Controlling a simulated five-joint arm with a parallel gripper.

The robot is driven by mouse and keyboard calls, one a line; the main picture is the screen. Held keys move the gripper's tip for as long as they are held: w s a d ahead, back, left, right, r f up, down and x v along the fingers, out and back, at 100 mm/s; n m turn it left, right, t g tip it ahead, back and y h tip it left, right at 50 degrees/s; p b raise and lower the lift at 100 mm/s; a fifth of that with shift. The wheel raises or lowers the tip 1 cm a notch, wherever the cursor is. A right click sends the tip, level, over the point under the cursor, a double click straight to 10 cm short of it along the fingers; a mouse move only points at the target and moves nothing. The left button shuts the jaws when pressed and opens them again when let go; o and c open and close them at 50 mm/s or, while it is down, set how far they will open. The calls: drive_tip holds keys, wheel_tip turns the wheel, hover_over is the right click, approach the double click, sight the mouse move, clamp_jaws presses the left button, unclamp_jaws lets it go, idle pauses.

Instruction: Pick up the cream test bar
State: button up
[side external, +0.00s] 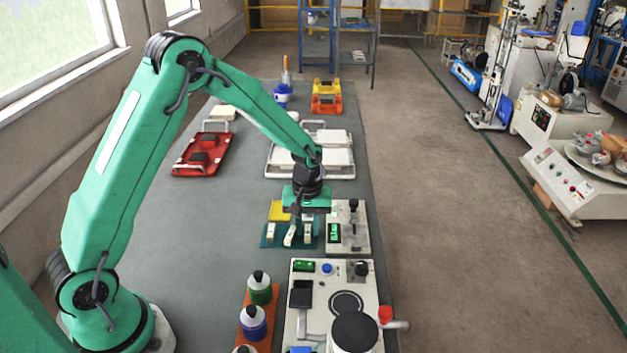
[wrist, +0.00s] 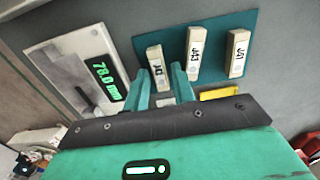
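Three cream test bars with black markings lie side by side on a teal mat (wrist: 218,70). In the wrist view they are the left bar (wrist: 156,60), the middle bar (wrist: 194,48) and the right bar (wrist: 237,55). My gripper (wrist: 161,72) is open, with its two teal fingers apart. The near end of the left bar shows between the fingertips; I cannot tell whether they touch it. In the side external view my gripper (side external: 300,211) is just behind and above the bars (side external: 289,236) on the teal mat (side external: 268,240). Its fingertips are hard to make out there.
A gauge with a green display (side external: 334,232) stands right beside the mat; it also shows in the wrist view (wrist: 105,75). A yellow block (side external: 279,210) is behind the mat. A larger instrument (side external: 309,318) and bottles (side external: 254,320) stand in front. The bench left of the mat is clear.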

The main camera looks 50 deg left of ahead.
sight(308, 230)
drive_tip(key=shift+c, duration=0.3)
clamp_jaws()
drive_tip(key=shift+r, duration=0.85)
wheel_tip(308, 230, up, 2)
drive_tip(key=shift+r, duration=0.2)
drive_tip(key=s+d+r, duration=0.5)
drive_tip(key=d+r, duration=0.2)
drive_tip(key=d, duration=0.3)
drive_tip(key=shift+s, duration=0.35)
